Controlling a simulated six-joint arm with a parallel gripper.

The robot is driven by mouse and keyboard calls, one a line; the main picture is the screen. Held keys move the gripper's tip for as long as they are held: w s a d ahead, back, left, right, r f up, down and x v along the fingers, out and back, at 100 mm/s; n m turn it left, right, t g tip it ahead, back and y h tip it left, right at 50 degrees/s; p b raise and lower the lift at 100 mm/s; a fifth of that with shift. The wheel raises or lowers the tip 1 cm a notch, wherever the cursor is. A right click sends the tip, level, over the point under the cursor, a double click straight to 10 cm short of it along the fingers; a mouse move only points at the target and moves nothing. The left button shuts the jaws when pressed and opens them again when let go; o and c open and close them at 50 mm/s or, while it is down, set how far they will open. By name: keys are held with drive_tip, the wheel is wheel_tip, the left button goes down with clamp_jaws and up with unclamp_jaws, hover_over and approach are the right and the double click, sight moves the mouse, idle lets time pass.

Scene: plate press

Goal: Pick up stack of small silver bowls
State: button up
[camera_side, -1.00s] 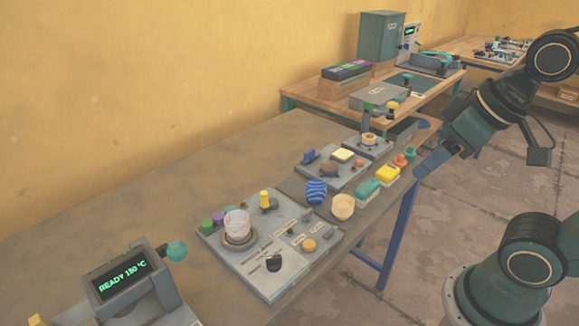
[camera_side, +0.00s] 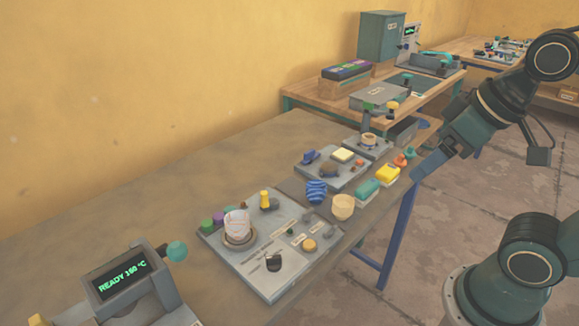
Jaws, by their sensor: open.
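A pale, whitish stack of small cups or bowls (camera_side: 237,223) sits on a dark round ring on the grey panel at the front left. It is the closest match to the silver bowls, but at this size I cannot be sure of its metal or the number of pieces. My gripper (camera_side: 424,167) is open at the right, beyond the table's edge. It is well apart from the stack, and nothing shows between its fingers.
The grey panel (camera_side: 268,272) also bears knobs and a yellow-topped peg. A blue striped ball (camera_side: 316,191), a cream cup (camera_side: 343,207) and coloured blocks stand between the stack and my gripper. A display unit (camera_side: 122,277) stands front left. The back-left tabletop is clear.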

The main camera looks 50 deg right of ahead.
drive_tip(key=n+g, duration=0.6)
drive_tip(key=n, duration=1.2)
hover_over(237, 218)
wheel_tip(237, 218, down, 12)
drive_tip(key=shift+f, duration=4.35)
drive_tip(key=shift+f, duration=0.1)
